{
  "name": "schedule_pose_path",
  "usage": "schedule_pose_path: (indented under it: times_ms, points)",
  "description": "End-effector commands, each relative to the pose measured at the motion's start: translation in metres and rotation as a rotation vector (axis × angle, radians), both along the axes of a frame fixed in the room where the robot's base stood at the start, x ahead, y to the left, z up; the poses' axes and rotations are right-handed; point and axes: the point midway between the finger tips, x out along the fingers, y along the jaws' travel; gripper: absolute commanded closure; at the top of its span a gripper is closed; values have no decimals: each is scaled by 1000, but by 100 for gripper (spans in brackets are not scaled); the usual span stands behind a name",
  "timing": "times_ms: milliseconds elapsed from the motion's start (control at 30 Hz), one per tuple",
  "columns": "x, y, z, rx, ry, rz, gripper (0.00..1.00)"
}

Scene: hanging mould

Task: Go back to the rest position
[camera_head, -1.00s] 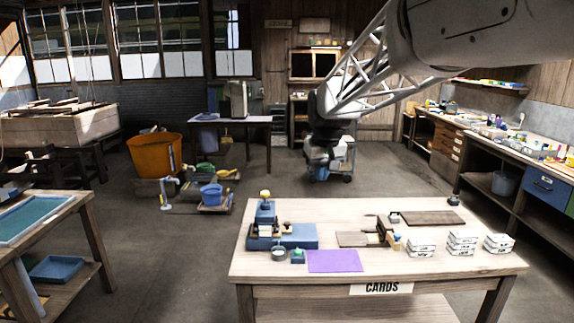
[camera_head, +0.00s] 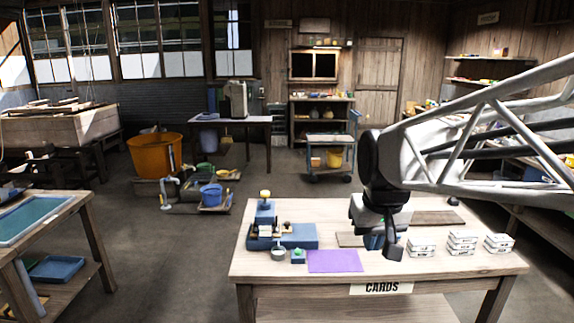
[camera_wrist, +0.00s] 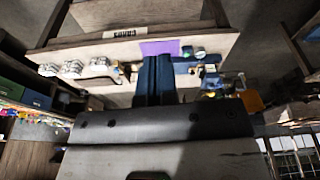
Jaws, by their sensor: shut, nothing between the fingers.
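My gripper (camera_head: 375,243) hangs in front of the right half of the cards table (camera_head: 440,268) in the head view, below the dark wrist of my arm. It is shut and holds nothing. In the wrist view its dark blue fingers (camera_wrist: 153,78) lie together, pointing at the table. It hides part of the wooden pieces behind it. I cannot tell its exact height above the tabletop.
On the table are a blue press (camera_head: 290,236), a purple sheet (camera_head: 335,261), a brown board (camera_head: 437,217) and several stacks of white card boxes (camera_head: 462,242). A cart (camera_head: 330,150) stands behind.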

Motion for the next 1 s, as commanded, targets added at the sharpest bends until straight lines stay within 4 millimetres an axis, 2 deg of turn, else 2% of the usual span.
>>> schedule_pose_path:
  times_ms: [33, 300, 600, 800, 1000]
  points:
    - [-14, -3, -4, 0, -1, -8, 100]
    - [-80, -14, -30, 1, -5, -54, 100]
    - [-140, -22, -62, 2, -9, -98, 100]
    - [-157, -24, -73, 1, -9, -111, 100]
    - [-159, -25, -75, 2, -9, -112, 100]
